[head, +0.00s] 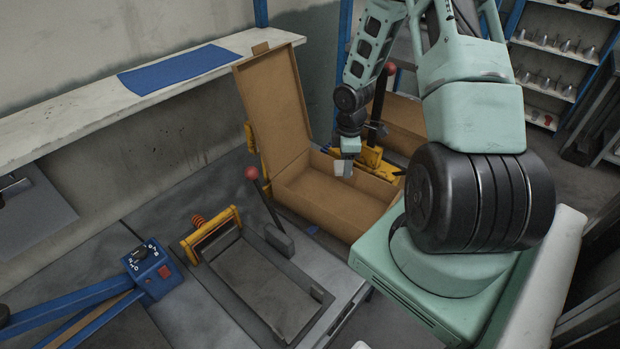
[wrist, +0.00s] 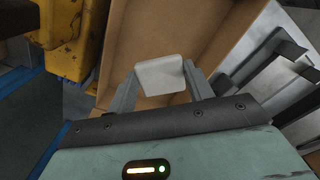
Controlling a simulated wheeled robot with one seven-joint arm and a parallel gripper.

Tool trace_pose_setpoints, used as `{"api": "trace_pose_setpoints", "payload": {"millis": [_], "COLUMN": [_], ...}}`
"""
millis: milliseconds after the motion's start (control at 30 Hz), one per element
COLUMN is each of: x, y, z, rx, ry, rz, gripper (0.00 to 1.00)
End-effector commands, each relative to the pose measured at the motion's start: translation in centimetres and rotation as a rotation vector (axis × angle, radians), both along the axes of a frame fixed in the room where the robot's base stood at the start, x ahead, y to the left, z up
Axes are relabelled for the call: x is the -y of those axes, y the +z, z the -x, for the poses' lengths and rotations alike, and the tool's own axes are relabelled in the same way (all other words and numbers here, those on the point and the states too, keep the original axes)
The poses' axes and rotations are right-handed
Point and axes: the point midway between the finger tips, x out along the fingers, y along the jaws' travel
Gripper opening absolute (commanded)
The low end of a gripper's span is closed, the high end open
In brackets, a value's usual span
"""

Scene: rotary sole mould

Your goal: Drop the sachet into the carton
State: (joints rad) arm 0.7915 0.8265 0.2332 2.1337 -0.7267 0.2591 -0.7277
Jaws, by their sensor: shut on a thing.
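The sachet (head: 342,168) is a small pale white square hanging from my gripper (head: 346,158) above the open carton. In the wrist view the sachet (wrist: 161,76) sits between the two grey fingers of my gripper (wrist: 165,82), which is shut on it. The carton (head: 322,215) is a brown cardboard box with its tall lid standing up at the back left. The carton's inside (wrist: 185,30) fills the middle of the wrist view behind the sachet. The sachet appears to be over the carton's opening; its exact height above the floor of the carton is unclear.
A yellow frame (head: 372,158) with a red-knobbed lever stands behind the carton. An open mould (head: 265,285) with another red-knobbed lever (head: 262,190) lies in front left. A blue control box (head: 152,270) is further left. A shelf with a blue mat (head: 180,68) runs along the wall.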

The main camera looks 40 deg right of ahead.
Motion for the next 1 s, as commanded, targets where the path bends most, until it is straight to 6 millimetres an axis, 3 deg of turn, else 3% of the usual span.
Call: {"api": "trace_pose_setpoints", "payload": {"millis": [100, 367, 400, 500, 833, 1000], "x": [0.0, 0.0, 0.0, 0.0, 0.0, 0.1], "y": [-1.1, -1.0, -1.0, -1.0, -0.7, 1.4], "z": [0.0, 0.0, 0.0, 0.0, 0.0, -0.1], "rx": [0.0, 0.0, 0.0, 0.0, 0.001, 0.005], "ry": [-0.001, -0.001, -0.001, -0.001, -0.001, -0.004], "rz": [0.0, 0.0, 0.0, 0.0, 0.0, 0.002], "gripper": [0.3, 0.3, 0.54, 0.77, 0.77, 0.77]}}
